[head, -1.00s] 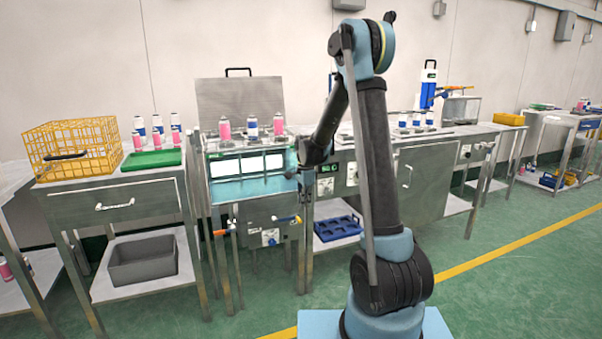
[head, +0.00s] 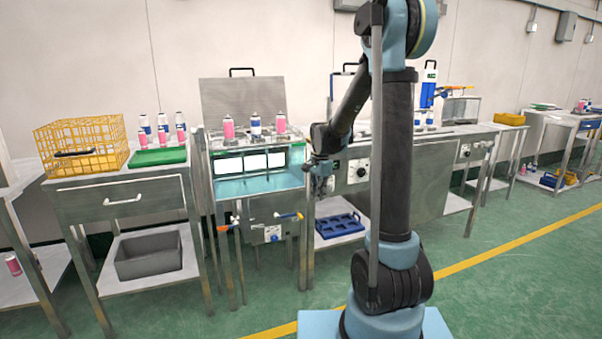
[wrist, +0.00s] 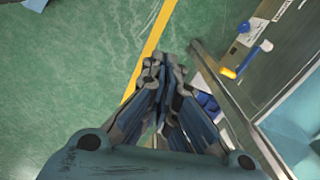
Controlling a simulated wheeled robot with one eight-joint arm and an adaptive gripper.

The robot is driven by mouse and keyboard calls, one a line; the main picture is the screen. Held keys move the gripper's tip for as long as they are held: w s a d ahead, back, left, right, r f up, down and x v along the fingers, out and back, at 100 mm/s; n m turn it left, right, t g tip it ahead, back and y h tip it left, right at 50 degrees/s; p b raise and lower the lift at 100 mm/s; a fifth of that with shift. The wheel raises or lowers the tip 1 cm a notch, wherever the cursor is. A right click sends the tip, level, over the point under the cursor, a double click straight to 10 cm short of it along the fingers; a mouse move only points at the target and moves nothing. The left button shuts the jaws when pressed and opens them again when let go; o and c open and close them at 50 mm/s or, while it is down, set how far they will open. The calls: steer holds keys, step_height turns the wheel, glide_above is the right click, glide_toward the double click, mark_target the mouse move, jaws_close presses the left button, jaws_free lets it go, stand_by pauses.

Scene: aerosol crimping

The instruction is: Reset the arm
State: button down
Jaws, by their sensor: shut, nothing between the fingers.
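My gripper (head: 319,182) hangs in front of the steel bench, just right of the lit water-bath station (head: 258,186) in the head view. In the wrist view my gripper (wrist: 163,62) points down over the green floor, with its fingers together and nothing between them. The bench edge lies to the right of the fingers there. My arm stands upright at the centre right of the head view, bent at the top, with its forearm reaching down to the left.
A yellow wire basket (head: 82,147) and a green tray (head: 157,158) stand on the left table. Pink and blue-white cans (head: 228,128) stand above the station. A blue rack (head: 340,226) sits on a lower shelf. Orange and blue valve handles (head: 288,215) stick out below the station.

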steer(key=s+d+r+n+t, duration=0.1)
steer(key=s+d+r+n, duration=0.25)
steer(key=s, duration=0.55)
steer(key=s+d+r+n, duration=0.2)
steer(key=s+d, duration=0.3)
steer(key=s, duration=0.3)
steer(key=s+d+f+n, duration=0.2)
steer(key=s+f+n, duration=0.1)
steer(key=s, duration=0.5)
steer(key=s+d+f+n, duration=0.1)
steer(key=s+f+n, duration=0.2)
steer(key=s, duration=0.5)
steer(key=shift+d+t, duration=0.4)
